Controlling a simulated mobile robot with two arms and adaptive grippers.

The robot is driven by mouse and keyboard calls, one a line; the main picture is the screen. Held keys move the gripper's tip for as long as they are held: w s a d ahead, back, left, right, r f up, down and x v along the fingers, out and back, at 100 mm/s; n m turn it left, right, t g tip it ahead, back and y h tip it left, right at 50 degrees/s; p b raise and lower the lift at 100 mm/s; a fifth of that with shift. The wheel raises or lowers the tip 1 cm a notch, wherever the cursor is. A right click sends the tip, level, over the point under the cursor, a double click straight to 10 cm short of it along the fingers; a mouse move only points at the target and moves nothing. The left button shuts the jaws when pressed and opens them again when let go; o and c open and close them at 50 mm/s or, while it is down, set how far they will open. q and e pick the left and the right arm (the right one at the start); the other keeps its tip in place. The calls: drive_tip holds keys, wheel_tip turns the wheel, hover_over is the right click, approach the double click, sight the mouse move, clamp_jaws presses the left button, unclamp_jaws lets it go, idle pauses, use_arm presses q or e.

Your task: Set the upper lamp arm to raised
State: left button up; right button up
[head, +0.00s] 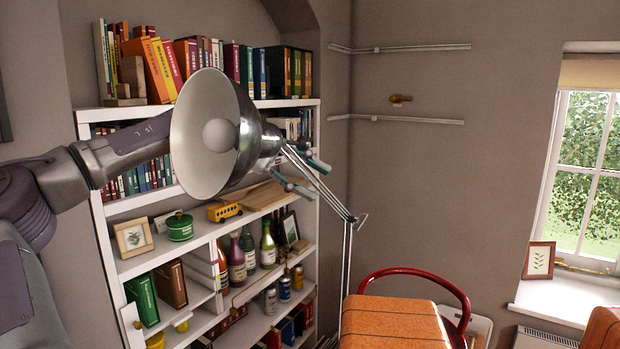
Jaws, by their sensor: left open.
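A floor lamp has a large silver shade (205,135) with a white inside and bulb facing me. Its thin upper lamp arm (331,196) slopes from behind the shade down and right to an elbow joint on the near-vertical lower pole (346,270). My left arm comes in from the left and passes behind the shade, which hides its wrist. My left gripper (308,176) shows just right of the shade, open, with one teal-padded finger above and one below the upper lamp arm. I cannot tell whether either finger touches it. My right gripper is out of view.
A white bookcase (108,225) full of books, bottles and cans stands behind the lamp. A red-framed chair (415,273) and an orange surface (390,322) are at lower right. Wall shelves (400,119) and a window (585,165) are farther right.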

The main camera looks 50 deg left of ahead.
use_arm(q)
drive_tip(key=shift+w, duration=0.1)
drive_tip(key=shift+a, duration=0.2)
drive_tip(key=v, duration=1.1)
drive_tip(key=shift+s+r, duration=0.2)
drive_tip(key=shift+s, duration=0.2)
drive_tip(key=shift+a, duration=0.1)
